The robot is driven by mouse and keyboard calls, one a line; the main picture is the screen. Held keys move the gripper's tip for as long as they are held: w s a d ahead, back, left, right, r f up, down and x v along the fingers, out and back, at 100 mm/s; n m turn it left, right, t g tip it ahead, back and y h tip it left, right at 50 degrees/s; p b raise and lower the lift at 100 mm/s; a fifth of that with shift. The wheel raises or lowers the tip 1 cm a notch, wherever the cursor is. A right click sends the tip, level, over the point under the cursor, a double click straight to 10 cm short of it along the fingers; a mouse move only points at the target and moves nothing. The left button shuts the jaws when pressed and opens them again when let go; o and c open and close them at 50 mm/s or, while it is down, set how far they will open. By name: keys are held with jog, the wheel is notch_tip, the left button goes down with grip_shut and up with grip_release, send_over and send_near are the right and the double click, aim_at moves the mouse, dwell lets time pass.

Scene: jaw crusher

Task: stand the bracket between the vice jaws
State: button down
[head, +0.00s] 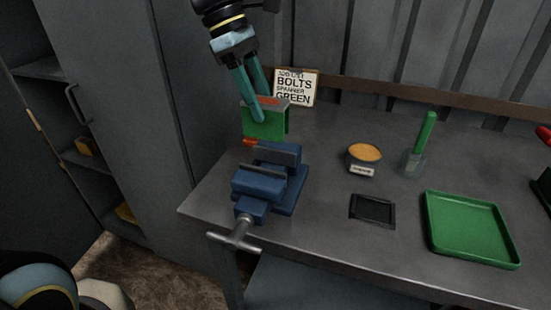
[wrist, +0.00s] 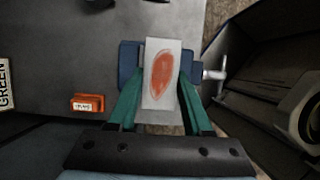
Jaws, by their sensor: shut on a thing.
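My gripper (head: 259,110) has teal fingers and is shut on the bracket (head: 266,127), which has a green side and a grey top with an orange-red patch. In the head view the bracket shows just behind the blue vice (head: 259,188). In the wrist view the bracket's grey top (wrist: 150,92) lies between the fingers (wrist: 160,108) and covers the middle of the vice (wrist: 129,58). The vice jaws stand apart with a gap between them in the head view. The bracket's lower edge is near the rear jaw; I cannot tell its height above the bench.
An orange block (wrist: 88,102) lies beside the vice. A sign (head: 296,88) stands at the back. To the right are a tin (head: 362,170), a green-handled tool in a clear cup (head: 414,163), a dark square tray (head: 372,210) and a green tray (head: 470,262). A cabinet stands left.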

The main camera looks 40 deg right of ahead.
jog(key=shift+d+f, duration=0.2)
jog(key=shift+f, duration=0.15)
notch_tip(320, 180, down, 9)
jog(key=shift+f+p, duration=0.1)
jog(key=shift+p, duration=0.45)
jog(key=shift+a+f, duration=0.25)
jog(key=shift+f, duration=0.5)
jog(key=shift+c, duration=1.6)
grip_release()
jog(key=shift+f+b, duration=0.15)
jog(key=shift+b, duration=0.2)
jog(key=d+v, duration=0.1)
jog(key=v, duration=1.2)
jog(key=shift+r+b, duration=0.45)
